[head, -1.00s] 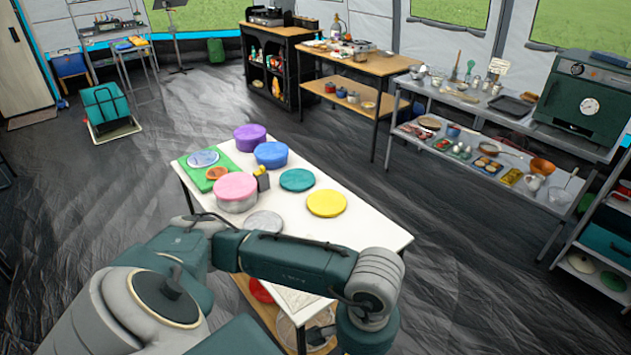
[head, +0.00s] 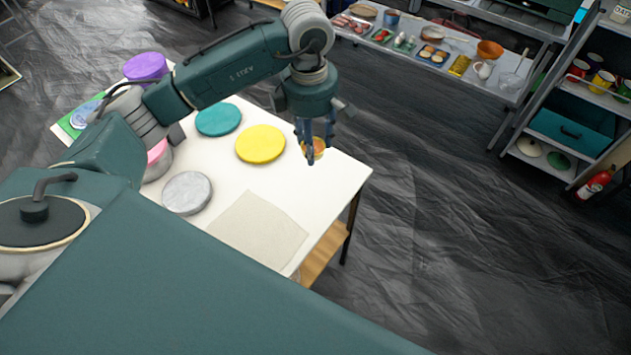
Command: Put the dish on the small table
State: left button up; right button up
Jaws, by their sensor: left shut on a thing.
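The small white table (head: 340,182) stands below my left arm, with a bare stretch at its right end. My left gripper (head: 310,154) points down over the table's right part and is shut on a small orange-brown dish (head: 319,146). The fingers hide part of the dish. I cannot tell whether the dish touches the tabletop or is held just above it. My right gripper is not in view.
Yellow (head: 260,144), teal (head: 218,119) and grey (head: 187,193) round lids lie on the table. A beige cloth (head: 258,229) lies near its front edge. Purple (head: 146,66) and pink-lidded (head: 157,157) containers stand at left. Shelves (head: 572,131) are at the right.

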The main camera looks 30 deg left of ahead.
pick_arm(q)
jog(key=w+a+r+n, duration=0.1)
jog(key=w+r+n, duration=0.15)
jog(key=n, duration=0.25)
jog(key=n+p, duration=0.1)
jog(key=n, duration=0.3)
send_over(315, 178)
notch_tip(315, 178, down, 14)
jog(key=shift+d+f, duration=0.15)
jog(key=shift+f, duration=0.6)
notch_tip(315, 178, down, 4)
jog(key=shift+r+p, duration=0.2)
jog(key=shift+p, duration=0.3)
jog(key=shift+f, duration=0.1)
jog(key=o, duration=0.9)
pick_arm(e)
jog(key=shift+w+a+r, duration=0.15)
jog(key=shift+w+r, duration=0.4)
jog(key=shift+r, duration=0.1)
pick_arm(q)
jog(key=shift+o, duration=0.2)
